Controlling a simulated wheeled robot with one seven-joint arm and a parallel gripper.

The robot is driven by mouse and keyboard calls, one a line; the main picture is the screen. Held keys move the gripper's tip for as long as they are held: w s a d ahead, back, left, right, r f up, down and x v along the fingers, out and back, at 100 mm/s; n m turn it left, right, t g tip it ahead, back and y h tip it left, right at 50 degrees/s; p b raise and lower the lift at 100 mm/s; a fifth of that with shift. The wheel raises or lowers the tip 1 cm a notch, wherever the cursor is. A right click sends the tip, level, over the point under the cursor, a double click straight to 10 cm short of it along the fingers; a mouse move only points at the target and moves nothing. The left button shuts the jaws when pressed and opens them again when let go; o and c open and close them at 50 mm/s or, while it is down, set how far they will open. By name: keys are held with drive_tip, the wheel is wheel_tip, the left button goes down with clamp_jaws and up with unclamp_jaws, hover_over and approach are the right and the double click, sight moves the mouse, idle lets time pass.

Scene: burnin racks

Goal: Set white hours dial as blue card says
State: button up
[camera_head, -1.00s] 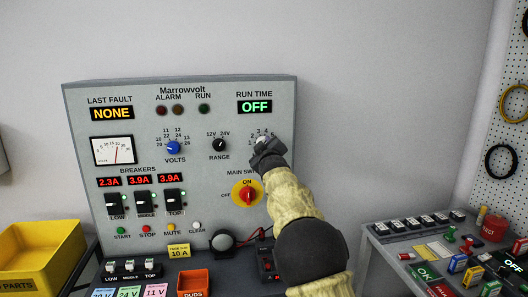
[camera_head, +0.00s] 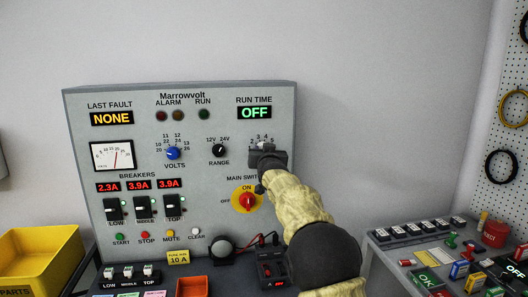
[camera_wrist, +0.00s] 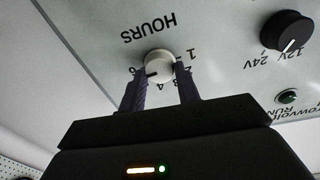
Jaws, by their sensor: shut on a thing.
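The white hours dial (camera_wrist: 158,66) shows in the wrist view on the grey panel, under the word HOURS. A dark pointer line on it points toward the lower left of that view, at the left finger. My gripper (camera_wrist: 159,71) is shut on the dial, one finger on each side. The numbers 1 and 2 show to its right; the fingers partly hide others. In the head view my gripper (camera_head: 266,157) covers the dial, below the numbers at the panel's upper right. I cannot make out a blue card giving hours.
The black range knob (camera_head: 219,150) is left of my gripper and the red main switch (camera_head: 247,201) is below it. The blue volts knob (camera_head: 173,153) is further left. A bench with several small items (camera_head: 430,258) stands at right.

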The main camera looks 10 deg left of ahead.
drive_tip(key=shift+f+m, duration=0.2)
drive_tip(key=shift+m, duration=0.4)
drive_tip(key=o, duration=1)
drive_tip(key=shift+c, duration=0.2)
drive_tip(key=shift+r, duration=0.1)
drive_tip(key=b+v, duration=0.4)
drive_tip(key=v, duration=1.3)
drive_tip(key=shift+s+b, duration=0.2)
drive_tip(key=shift+b, duration=0.2)
